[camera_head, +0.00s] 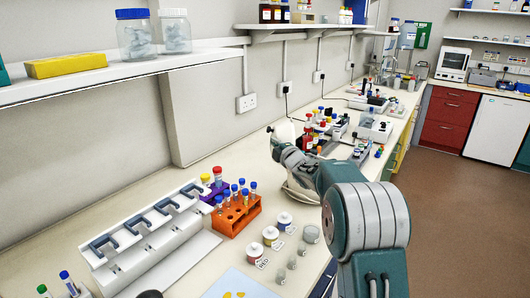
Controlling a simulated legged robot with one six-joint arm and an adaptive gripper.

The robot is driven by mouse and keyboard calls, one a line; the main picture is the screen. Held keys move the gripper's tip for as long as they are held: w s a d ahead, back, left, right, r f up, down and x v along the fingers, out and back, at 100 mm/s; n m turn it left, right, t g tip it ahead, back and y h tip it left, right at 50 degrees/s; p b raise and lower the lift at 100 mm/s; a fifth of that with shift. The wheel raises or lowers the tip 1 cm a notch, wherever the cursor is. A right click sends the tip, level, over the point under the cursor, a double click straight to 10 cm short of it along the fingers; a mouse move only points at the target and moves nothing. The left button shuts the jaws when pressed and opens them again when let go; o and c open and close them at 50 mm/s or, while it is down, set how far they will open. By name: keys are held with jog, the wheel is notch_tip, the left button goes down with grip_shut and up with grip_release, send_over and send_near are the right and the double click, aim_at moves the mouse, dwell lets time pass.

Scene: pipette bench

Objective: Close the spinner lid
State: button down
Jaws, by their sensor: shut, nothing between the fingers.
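The spinner is a white rounded device on the bench, partly hidden behind my arm. Its pale base (297,194) shows under the arm. Its white lid (284,131) stands raised at the back. My gripper (280,150) is shut and empty, in front of the lid's lower part. It overlaps the lid in this view; I cannot tell whether it touches. My arm hides the inside of the spinner and most of its right side.
An orange tube rack (238,217) and a white pipette stand (150,240) are to the left. Lidded tubs (254,252) stand in front. Racks with coloured caps (330,130) crowd the bench behind. A wall shelf (120,75) overhangs the left side.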

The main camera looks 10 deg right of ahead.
aim_at(292, 139)
jog(key=d+m, duration=0.2)
jog(key=d+m+t, duration=0.1)
jog(key=d, duration=0.1)
jog(key=shift+s+r, duration=0.1)
jog(key=shift+r, duration=0.3)
jog(key=shift+d+r+m, duration=0.15)
jog(key=shift+d+m, duration=0.5)
jog(key=shift+m, duration=0.35)
jog(key=d+f+m+t+h, duration=0.1)
jog(key=d+f+m+h, duration=0.1)
jog(key=d+m, duration=0.4)
jog(key=s+d+f+m+t+h, duration=0.1)
jog(key=d+f+m+t+h, duration=0.1)
jog(key=d+f+m, duration=0.3)
jog(key=shift+d+m, duration=0.5)
jog(key=shift+d, duration=0.25)
jog(key=shift+f, duration=0.25)
